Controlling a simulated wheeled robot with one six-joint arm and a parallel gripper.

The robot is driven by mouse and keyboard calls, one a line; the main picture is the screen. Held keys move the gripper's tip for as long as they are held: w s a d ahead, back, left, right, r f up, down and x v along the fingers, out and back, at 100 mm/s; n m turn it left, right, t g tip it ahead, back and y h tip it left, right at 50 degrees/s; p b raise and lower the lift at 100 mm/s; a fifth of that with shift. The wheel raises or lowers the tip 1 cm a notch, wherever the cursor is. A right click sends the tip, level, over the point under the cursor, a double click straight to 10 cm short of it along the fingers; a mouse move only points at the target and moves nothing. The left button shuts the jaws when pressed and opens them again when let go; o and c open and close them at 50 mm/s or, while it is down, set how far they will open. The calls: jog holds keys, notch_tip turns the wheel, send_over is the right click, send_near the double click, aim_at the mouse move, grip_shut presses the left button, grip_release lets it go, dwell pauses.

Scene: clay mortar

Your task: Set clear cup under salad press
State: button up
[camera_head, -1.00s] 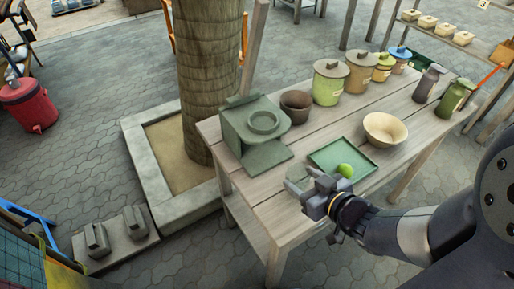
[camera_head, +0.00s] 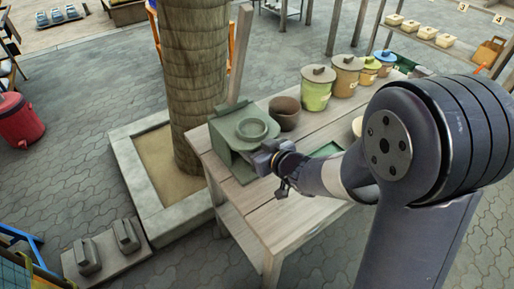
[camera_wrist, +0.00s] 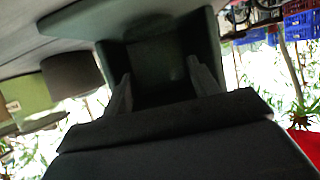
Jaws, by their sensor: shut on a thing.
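The green salad press (camera_head: 222,128), with a round ring on top, stands at the left end of the wooden table. Its dark green inner walls (camera_wrist: 205,45) fill the middle of the wrist view. My gripper (camera_head: 262,157) is at the front opening of the press, under its top plate. In the wrist view my gripper's fingers (camera_wrist: 163,85) stand apart, pointing into the opening. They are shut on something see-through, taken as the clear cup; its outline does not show. My arm hides the cup in the head view.
A brown pot (camera_head: 284,113) stands close behind the press, with lidded canisters (camera_head: 316,90) farther along the table (camera_head: 310,215). My arm mostly covers a green tray (camera_head: 328,150) and a cream bowl (camera_head: 357,127). A tree trunk (camera_head: 197,75) rises beyond the table's left end.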

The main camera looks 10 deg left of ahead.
jog(key=shift+f, duration=0.1)
jog(key=shift+f, duration=0.15)
jog(key=o, duration=1.1)
jog(key=shift+c, duration=0.2)
jog(key=shift+d+r, duration=0.1)
jog(key=shift+r, duration=0.25)
jog(key=p+v, duration=0.2)
jog(key=v, duration=1)
jog(key=shift+f, duration=0.15)
